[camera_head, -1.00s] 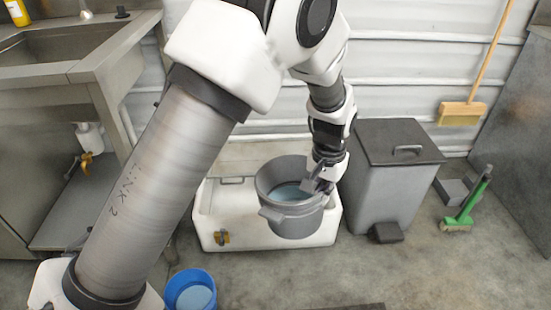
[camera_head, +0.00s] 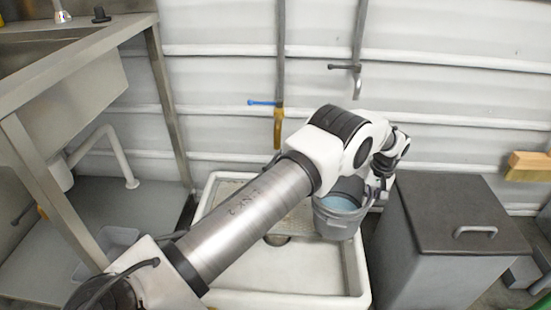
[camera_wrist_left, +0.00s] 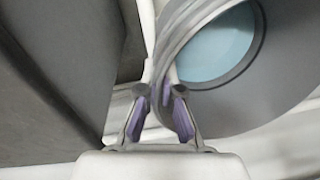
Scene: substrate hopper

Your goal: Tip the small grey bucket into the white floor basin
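The small grey bucket (camera_head: 335,226) hangs over the right part of the white floor basin (camera_head: 290,280). It looks close to upright, with pale blue liquid inside. My left gripper (camera_head: 369,191) is at the bucket's right side; my arm hides part of it. In the left wrist view, the fingers of my left gripper (camera_wrist_left: 160,94) straddle the edge of the bucket (camera_wrist_left: 255,98) and appear closed on it. The liquid also shows there. My left arm crosses above the basin and hides part of its left side. My right gripper is not in view.
A grey lidded bin (camera_head: 455,215) stands close to the right of the basin and bucket. A steel sink unit (camera_head: 75,100) is on the left. Two wall pipes with taps, one with a blue lever (camera_head: 263,102), come down behind the basin. A drain (camera_head: 277,239) shows in the basin.

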